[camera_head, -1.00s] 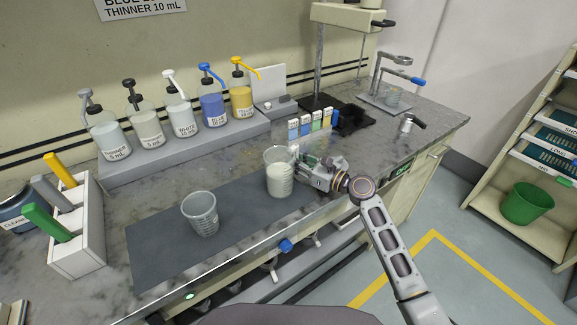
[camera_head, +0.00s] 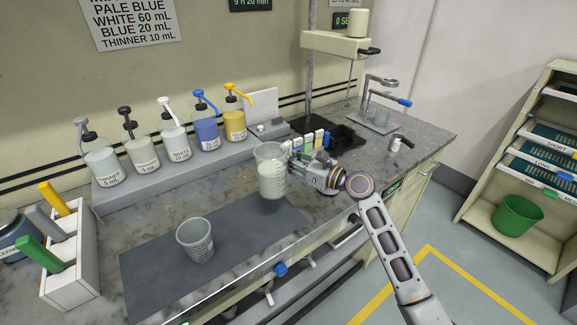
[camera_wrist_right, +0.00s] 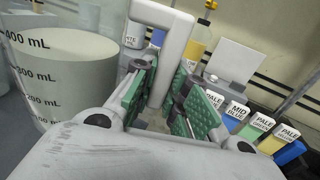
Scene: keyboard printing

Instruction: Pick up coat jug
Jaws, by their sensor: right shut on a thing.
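The jug (camera_head: 271,178) is a clear measuring jug with whitish contents, held upright above the back edge of the grey mat (camera_head: 215,255). My right gripper (camera_head: 312,174) is at its right side. In the right wrist view, the green finger pads of my right gripper (camera_wrist_right: 165,105) are shut on the jug's pale handle (camera_wrist_right: 178,50). A second, seemingly empty clear jug (camera_head: 195,240) stands on the mat. My left gripper is not in view.
Several pump bottles (camera_head: 170,137) stand on a grey step behind. Small colour-labelled blocks (camera_head: 310,142) sit just behind the gripper. A white rack with coloured handles (camera_head: 68,270) is at the left. A stirrer stand (camera_head: 335,43) is at the back.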

